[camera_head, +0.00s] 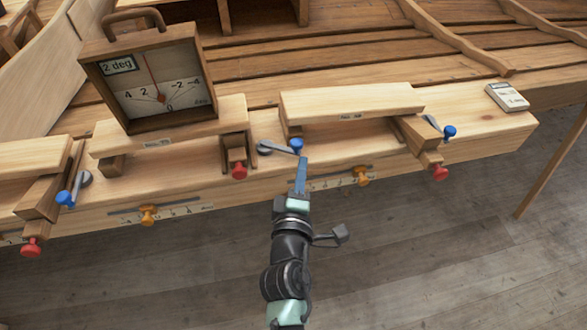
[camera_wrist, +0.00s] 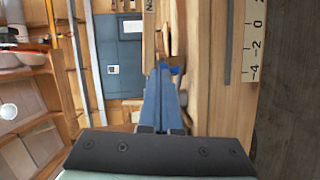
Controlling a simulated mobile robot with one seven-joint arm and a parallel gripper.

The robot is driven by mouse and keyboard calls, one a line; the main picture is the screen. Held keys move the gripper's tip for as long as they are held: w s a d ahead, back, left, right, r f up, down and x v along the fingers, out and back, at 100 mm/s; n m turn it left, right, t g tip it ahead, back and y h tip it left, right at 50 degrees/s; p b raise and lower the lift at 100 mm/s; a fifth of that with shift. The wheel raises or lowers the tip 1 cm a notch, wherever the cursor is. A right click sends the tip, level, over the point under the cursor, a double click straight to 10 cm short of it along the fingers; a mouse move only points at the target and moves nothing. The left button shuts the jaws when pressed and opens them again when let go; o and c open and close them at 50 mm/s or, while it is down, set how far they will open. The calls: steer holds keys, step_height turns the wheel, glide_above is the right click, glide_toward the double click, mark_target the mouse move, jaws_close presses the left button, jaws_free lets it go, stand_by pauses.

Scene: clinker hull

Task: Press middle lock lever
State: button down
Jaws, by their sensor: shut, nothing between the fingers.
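The middle lock lever (camera_head: 277,149) is a grey arm with a blue knob at its right end, on the front of the wooden bench. It lies nearly level, with its pivot at the left. My gripper (camera_head: 302,162) is shut and empty, and its blue fingers point up at the knob from just below and in front. In the wrist view, the blue knob (camera_wrist: 174,69) shows right at the tips of my gripper (camera_wrist: 164,72). I cannot tell whether they touch. The lever's grey arm is mostly hidden there.
A left lever (camera_head: 76,189) and a right lever (camera_head: 441,127) also have blue knobs. Red knobs (camera_head: 239,171) and orange knobs (camera_head: 362,175) line the bench front. An inclinometer box (camera_head: 150,80) stands behind at left. A small device (camera_head: 507,97) lies at right. Open floor lies in front.

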steer(key=s+d+p, duration=0.1)
steer(key=s+d, duration=0.4)
steer(key=s, duration=0.3)
steer(key=shift+d+r, duration=0.15)
steer(key=shift+r, duration=0.3)
